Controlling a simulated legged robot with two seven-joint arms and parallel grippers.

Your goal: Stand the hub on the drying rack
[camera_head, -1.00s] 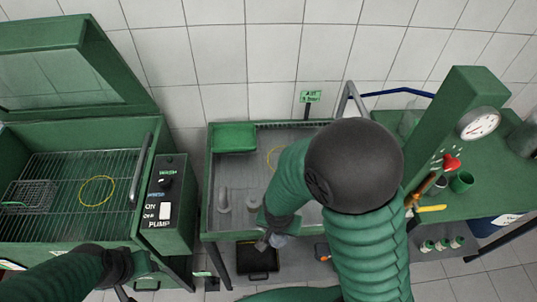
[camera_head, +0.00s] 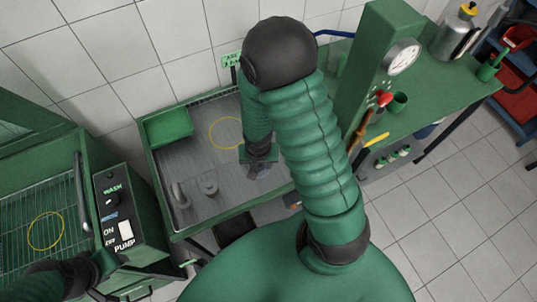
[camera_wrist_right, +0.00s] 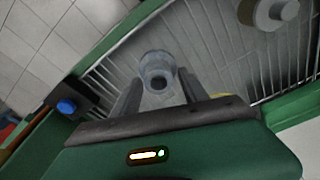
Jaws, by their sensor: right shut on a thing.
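The hub (camera_wrist_right: 158,72), a grey hollow metal cylinder with a dark bore, sits between the fingers of my right gripper (camera_wrist_right: 155,92) in the right wrist view. In the head view my right gripper (camera_head: 260,163) is over the right part of the drying rack (camera_head: 205,152), a grey wire-edged tray in a green frame. The gripper partly hides the hub there, and whether the hub touches the tray cannot be told. A yellow ring (camera_head: 226,118) marks the tray left of the gripper. My left gripper (camera_head: 108,262) is by the washer at lower left; its fingers are unclear.
Two grey metal parts stand at the tray's front left: a tall one (camera_head: 180,195) and a round one (camera_head: 211,187). A green bin (camera_head: 168,127) fills the back left corner. A green press with a gauge (camera_head: 402,57) stands to the right. The washer (camera_head: 118,215) is left.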

